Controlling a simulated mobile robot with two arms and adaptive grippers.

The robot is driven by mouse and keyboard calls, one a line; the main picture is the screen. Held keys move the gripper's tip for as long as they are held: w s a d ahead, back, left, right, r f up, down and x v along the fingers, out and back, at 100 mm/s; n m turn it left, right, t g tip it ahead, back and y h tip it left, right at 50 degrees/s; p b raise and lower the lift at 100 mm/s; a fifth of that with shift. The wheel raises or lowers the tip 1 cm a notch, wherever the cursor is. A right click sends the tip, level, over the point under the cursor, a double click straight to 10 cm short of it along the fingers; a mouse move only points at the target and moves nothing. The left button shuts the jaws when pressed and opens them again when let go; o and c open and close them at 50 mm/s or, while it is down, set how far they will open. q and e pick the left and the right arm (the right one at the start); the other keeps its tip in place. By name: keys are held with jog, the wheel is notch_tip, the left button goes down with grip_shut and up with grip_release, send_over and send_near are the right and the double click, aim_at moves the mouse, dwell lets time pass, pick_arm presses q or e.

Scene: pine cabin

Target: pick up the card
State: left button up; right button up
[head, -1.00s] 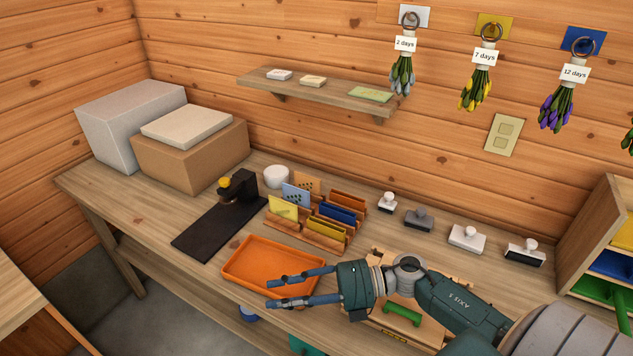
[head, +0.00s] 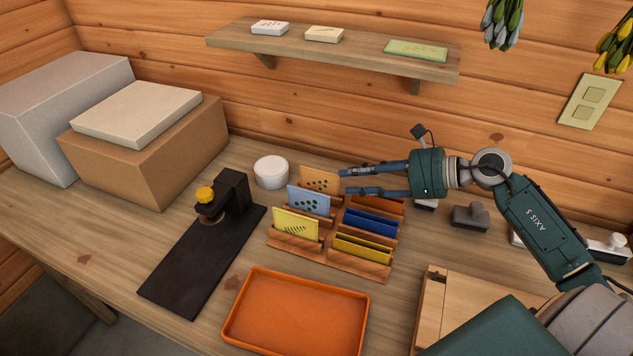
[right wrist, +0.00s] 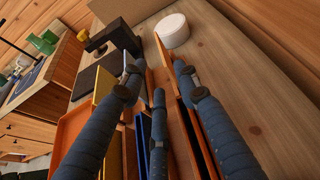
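Three patterned cards stand in the left column of a wooden rack (head: 355,263) in the head view: a yellow card (head: 296,224) in front, a blue card (head: 308,201) in the middle and an orange card (head: 318,181) at the back. The task does not say which card is meant. My right gripper (head: 343,182) is open, its fingers pointing left with their tips beside the orange card's right edge. In the right wrist view the spread fingers reach over the rack; contact with a card cannot be told. My left gripper is not in view.
An orange tray (head: 297,312) lies in front of the rack. A black press (head: 205,245) stands to the left, a white round pot (head: 271,172) behind. Stamps (head: 471,216) stand to the right. A shelf (head: 330,52) hangs above; boxes (head: 150,150) fill the back left.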

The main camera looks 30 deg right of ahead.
aim_at(319, 178)
jog(key=p+x, duration=0.1)
jog(key=x, duration=0.2)
jog(key=shift+w+a, duration=0.1)
jog(key=shift+w, duration=0.25)
jog(key=shift+w+a+f, duration=0.25)
jog(key=shift+w+a, duration=0.15)
jog(key=p+x, duration=0.2)
jog(key=x, duration=0.2)
jog(key=shift+w+f, duration=0.15)
jog(key=shift+w, duration=0.2)
jog(key=shift+w+a+f, duration=0.1)
jog(key=shift+a, duration=0.05)
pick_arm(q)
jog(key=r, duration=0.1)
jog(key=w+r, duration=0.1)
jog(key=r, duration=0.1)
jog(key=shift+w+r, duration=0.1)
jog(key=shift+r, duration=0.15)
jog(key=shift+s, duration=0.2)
pick_arm(e)
grip_shut()
